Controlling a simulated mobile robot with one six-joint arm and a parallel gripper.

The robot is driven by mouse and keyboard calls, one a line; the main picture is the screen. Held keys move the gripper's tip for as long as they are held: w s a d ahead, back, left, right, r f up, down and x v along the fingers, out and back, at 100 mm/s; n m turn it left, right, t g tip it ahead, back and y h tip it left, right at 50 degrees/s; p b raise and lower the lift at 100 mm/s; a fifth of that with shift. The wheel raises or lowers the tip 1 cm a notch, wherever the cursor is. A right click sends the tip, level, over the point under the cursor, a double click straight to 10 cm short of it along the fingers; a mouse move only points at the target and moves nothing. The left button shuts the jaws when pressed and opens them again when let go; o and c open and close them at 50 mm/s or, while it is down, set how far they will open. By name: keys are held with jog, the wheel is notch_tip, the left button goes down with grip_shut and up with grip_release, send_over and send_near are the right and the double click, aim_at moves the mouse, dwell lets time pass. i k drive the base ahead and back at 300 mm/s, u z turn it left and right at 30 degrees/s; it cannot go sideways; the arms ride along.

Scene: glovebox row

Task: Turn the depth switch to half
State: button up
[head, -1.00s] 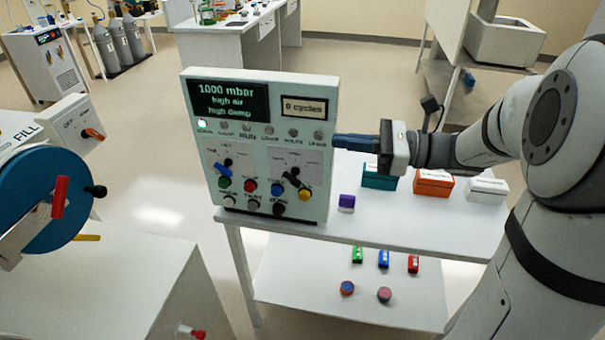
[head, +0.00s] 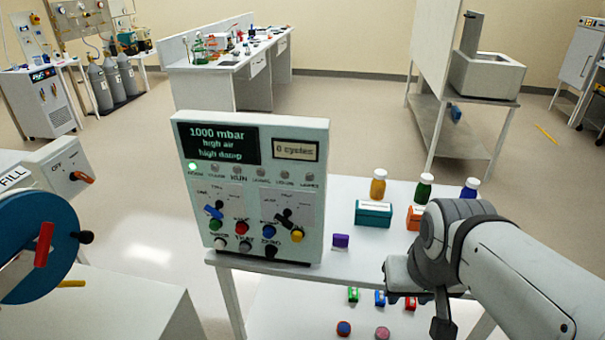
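The control panel (head: 180,170) stands upright on the white table. Its screen (head: 223,145) reads "1000 mbar, high air, high damp", and a smaller display (head: 296,150) reads "0 cycles". Two rotary switches sit on its face: a blue-handled one (head: 213,212) at left and a black-handled one (head: 286,217) at right, both slanted. Their labels are too small to read, so I cannot tell which is the depth switch. My gripper (head: 396,275) is right of the panel, low over the table, apart from both switches.
Coloured buttons sit close below the switches, including a red one (head: 242,227). A blue wheel (head: 30,235) with handles stands at left.

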aim_at(279, 218)
jog(key=z, duration=1.3)
jog(key=k, duration=0.9)
jog(key=u, duration=0.55)
jog(key=i, duration=0.5)
jog(key=u, duration=0.1)
